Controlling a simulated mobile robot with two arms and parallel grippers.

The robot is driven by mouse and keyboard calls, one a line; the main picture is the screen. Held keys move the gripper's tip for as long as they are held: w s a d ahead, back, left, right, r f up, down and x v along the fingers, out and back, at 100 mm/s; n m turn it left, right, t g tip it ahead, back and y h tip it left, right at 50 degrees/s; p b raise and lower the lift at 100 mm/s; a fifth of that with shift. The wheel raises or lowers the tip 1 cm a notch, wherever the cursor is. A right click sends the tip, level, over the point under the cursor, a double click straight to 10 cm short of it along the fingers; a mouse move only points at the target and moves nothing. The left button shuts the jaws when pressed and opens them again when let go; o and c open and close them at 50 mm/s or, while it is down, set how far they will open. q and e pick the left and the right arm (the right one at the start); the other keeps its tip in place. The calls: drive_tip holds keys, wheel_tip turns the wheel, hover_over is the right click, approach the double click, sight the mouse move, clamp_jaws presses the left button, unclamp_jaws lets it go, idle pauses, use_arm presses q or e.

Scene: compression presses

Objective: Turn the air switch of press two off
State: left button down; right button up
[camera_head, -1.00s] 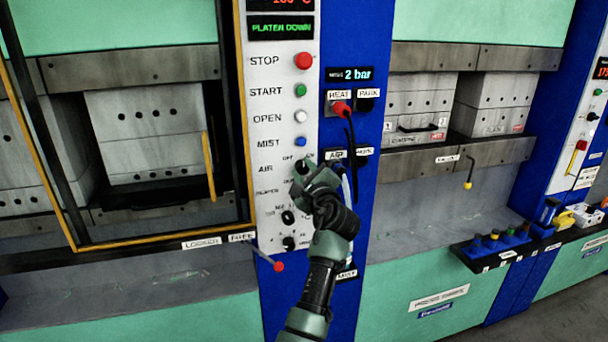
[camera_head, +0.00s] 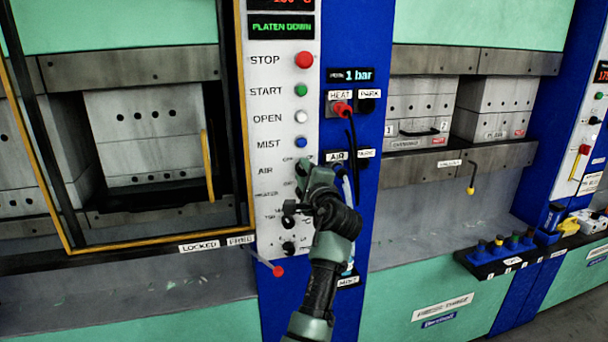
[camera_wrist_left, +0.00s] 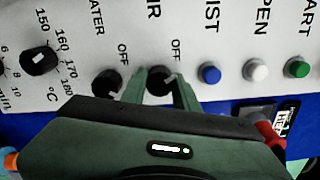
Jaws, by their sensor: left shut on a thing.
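The black air switch (camera_wrist_left: 158,80) sits on the white control panel (camera_head: 262,215). In the left wrist view its white mark slants up toward the OFF label. My left gripper (camera_wrist_left: 160,86) is shut on this switch, one finger on each side of it. In the head view my left gripper (camera_head: 303,172) covers most of the switch, beside the AIR label. The pressure display (camera_head: 351,76) on the blue column reads 1 bar. My right gripper is not in view.
The heater switch (camera_wrist_left: 107,82) sits close beside the air switch. The blue mist button (camera_wrist_left: 209,74) is on the other side. A red stop button (camera_head: 303,60) is higher up. Hoses and a cable run down the blue column (camera_head: 372,225) close to my wrist.

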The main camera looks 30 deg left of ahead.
use_arm(q)
drive_tip(key=shift+r, duration=0.3)
drive_tip(key=c, duration=1.1)
unclamp_jaws()
drive_tip(key=shift+w+f, duration=0.1)
drive_tip(key=shift+o, duration=0.2)
drive_tip(key=shift+w+f, duration=0.1)
drive_tip(key=shift+f, duration=0.1)
drive_tip(key=b+v, duration=0.2)
drive_tip(key=v, duration=0.5)
drive_tip(key=shift+s+d, duration=0.2)
drive_tip(key=shift+s, duration=0.1)
